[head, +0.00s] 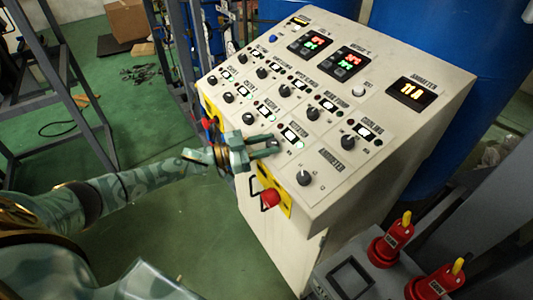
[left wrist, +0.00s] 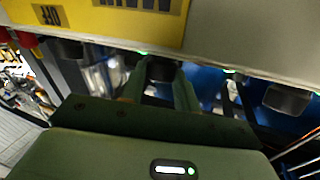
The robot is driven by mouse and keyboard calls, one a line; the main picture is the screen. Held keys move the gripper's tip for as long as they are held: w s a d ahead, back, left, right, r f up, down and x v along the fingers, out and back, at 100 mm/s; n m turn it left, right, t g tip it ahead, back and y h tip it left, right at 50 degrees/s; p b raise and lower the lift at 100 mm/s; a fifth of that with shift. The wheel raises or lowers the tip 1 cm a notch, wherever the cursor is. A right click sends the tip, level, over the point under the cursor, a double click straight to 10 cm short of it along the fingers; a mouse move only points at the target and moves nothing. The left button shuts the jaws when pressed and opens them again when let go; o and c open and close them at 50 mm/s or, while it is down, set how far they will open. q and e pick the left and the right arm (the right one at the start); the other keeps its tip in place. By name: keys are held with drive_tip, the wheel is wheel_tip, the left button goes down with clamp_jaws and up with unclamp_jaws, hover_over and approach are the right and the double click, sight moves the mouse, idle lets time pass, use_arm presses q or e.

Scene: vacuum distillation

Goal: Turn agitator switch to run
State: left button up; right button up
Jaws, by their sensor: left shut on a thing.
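The control panel (head: 374,128) is a sloped cream console with rows of black knobs, small displays and labels. My left gripper (head: 272,144) reaches in from the left to the panel's front row. Its fingers are shut around a dark switch knob, mostly hidden in the head view. In the left wrist view my left gripper's (left wrist: 160,88) two green fingers stand on either side of this black switch knob (left wrist: 162,69). A green light glows beside it. The label is too small to read, so I cannot confirm that this is the agitator switch or its setting. My right gripper is not in view.
A red emergency button (head: 270,198) sticks out from the front edge below the gripper. Red handles with yellow tops (head: 397,235) stand at lower right. Blue drums (head: 420,45) stand behind.

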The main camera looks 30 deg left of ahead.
use_arm(q)
drive_tip(key=shift+w+m+g+h+b, duration=0.1)
drive_tip(key=shift+m+g+h+b, duration=0.6)
drive_tip(key=shift+m+g+b, duration=0.45)
drive_tip(key=o, duration=1)
drive_tip(key=shift+w, duration=0.1)
drive_tip(key=b+v, duration=0.3)
drive_tip(key=v, duration=1.3)
drive_tip(key=shift+a, duration=0.15)
drive_tip(key=shift+f, duration=0.1)
